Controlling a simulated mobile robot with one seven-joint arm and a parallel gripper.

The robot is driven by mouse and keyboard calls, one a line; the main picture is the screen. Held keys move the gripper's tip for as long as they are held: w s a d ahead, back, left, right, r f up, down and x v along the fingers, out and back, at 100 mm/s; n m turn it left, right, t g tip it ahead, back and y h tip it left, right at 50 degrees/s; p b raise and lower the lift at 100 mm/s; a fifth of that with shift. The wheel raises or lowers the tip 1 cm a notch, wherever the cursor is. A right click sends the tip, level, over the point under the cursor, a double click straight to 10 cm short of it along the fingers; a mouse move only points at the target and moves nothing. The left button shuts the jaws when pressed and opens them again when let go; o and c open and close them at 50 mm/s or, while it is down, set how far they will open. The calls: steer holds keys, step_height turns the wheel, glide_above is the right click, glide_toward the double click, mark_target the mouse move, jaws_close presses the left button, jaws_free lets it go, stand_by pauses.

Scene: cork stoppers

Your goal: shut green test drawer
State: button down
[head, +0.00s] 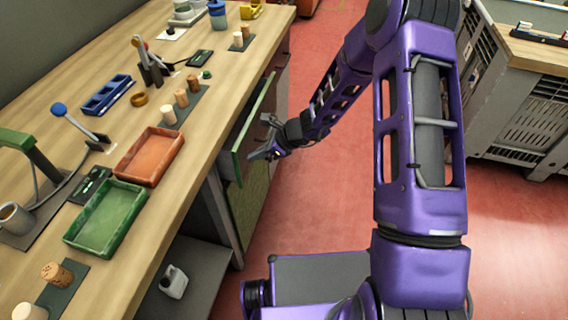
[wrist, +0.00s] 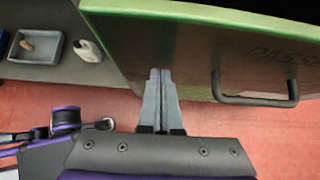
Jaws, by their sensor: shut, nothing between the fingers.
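The green drawer (head: 252,122) is pulled out from the bench, with a gap behind its green front panel. In the wrist view its front (wrist: 185,50) fills the upper right and bears partly legible lettering. A dark bar handle (wrist: 255,101) is on that front. My gripper (head: 254,156) is shut and empty at the near end of the front, on the aisle side. In the wrist view my gripper's fingers (wrist: 159,72) point at the front, to the left of the handle. I cannot tell whether they touch it.
The bench top (head: 200,115) holds a green tray (head: 108,218), an orange tray (head: 150,156) and several cork stoppers. A low shelf (head: 200,280) with a white bottle (head: 174,281) lies below the bench. The red floor (head: 325,200) beside the drawer is clear apart from my arm and base.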

steer(key=a, duration=0.1)
steer(key=w+a, duration=0.1)
steer(key=a, duration=0.3)
steer(key=shift+w, duration=0.3)
steer(key=shift+a+r, duration=0.1)
steer(key=shift+a, duration=0.1)
steer(key=shift+w+a, duration=0.1)
